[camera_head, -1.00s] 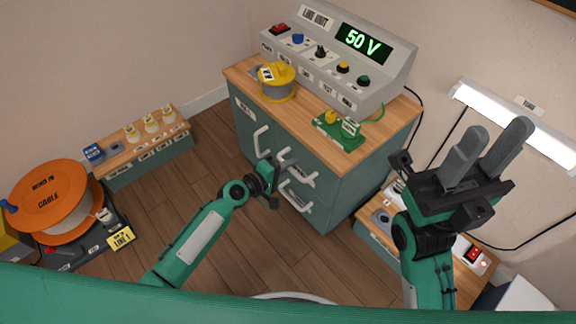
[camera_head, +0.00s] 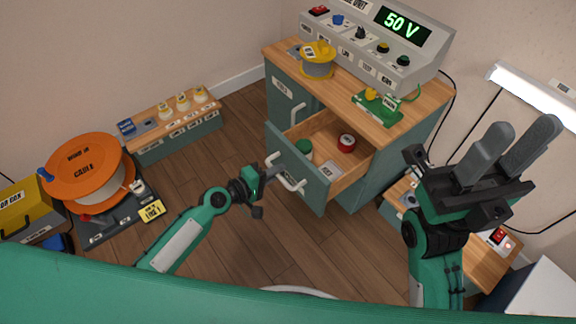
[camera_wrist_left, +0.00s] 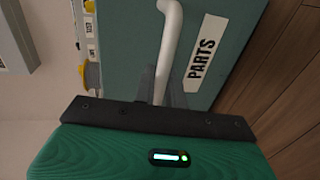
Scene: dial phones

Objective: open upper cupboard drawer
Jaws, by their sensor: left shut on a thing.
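The upper drawer (camera_head: 298,163) of the green cupboard (camera_head: 285,97) stands pulled out, its inside showing. My left gripper (camera_head: 272,168) is shut on the white drawer handle (camera_head: 291,185) at the drawer front. In the left wrist view the handle (camera_wrist_left: 171,38) runs between the gripper's fingers (camera_wrist_left: 161,88), beside a label reading PARTS (camera_wrist_left: 206,46). My right gripper (camera_head: 507,155) is raised, empty, its two fingers apart.
A grey power unit (camera_head: 375,45) reading 50 V, a yellow spool (camera_head: 318,60) and a green board (camera_head: 377,105) are on the cupboard top. An orange cable reel (camera_head: 88,168) and a low bench (camera_head: 170,133) stand left. Wooden floor (camera_head: 235,150) is clear between.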

